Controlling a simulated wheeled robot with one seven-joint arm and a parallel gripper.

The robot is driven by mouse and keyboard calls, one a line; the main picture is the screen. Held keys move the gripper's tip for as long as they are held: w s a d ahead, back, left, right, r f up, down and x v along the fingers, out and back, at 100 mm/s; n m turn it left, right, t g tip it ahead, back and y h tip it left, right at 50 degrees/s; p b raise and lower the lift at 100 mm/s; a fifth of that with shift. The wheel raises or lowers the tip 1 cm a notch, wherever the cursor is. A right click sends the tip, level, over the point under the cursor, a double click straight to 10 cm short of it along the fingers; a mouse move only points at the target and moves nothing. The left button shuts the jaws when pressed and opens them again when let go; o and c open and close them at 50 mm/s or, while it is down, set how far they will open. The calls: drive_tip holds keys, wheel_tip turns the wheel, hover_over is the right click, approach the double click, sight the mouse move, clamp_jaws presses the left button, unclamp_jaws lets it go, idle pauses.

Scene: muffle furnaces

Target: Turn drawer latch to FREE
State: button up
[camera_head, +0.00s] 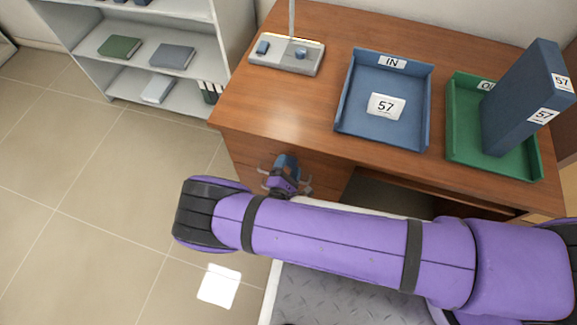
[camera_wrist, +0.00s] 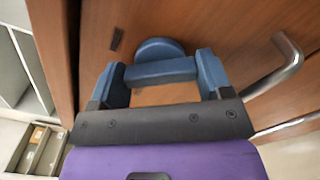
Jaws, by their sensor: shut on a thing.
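The blue drawer latch (camera_wrist: 158,47) shows in the wrist view as a round base with a bar across it, on the wooden front of the desk. My gripper (camera_wrist: 161,70) has its two blue fingers at either end of that bar and is shut on it. In the head view my gripper (camera_head: 284,176) is at the desk's drawer front, partly hidden by my purple arm. A small dark mark (camera_wrist: 117,38) is on the wood left of the latch; I cannot read it. I cannot tell which setting the latch points to.
A curved metal handle (camera_wrist: 285,65) stands out right of the latch. On the desk (camera_head: 320,125) are a blue IN tray (camera_head: 355,125), a green tray (camera_head: 462,152) with a blue binder (camera_head: 520,100), and a grey stand (camera_head: 275,62). Shelves (camera_head: 150,50) stand left; the floor (camera_head: 90,190) there is clear.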

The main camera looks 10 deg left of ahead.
drive_tip(key=m, duration=0.3)
drive_tip(key=shift+m, duration=0.3)
drive_tip(key=shift+f+m, duration=0.1)
drive_tip(key=shift+m, duration=1.8)
drive_tip(key=o, duration=0.9)
drive_tip(key=s, duration=1)
drive_tip(key=shift+s+a, duration=0.4)
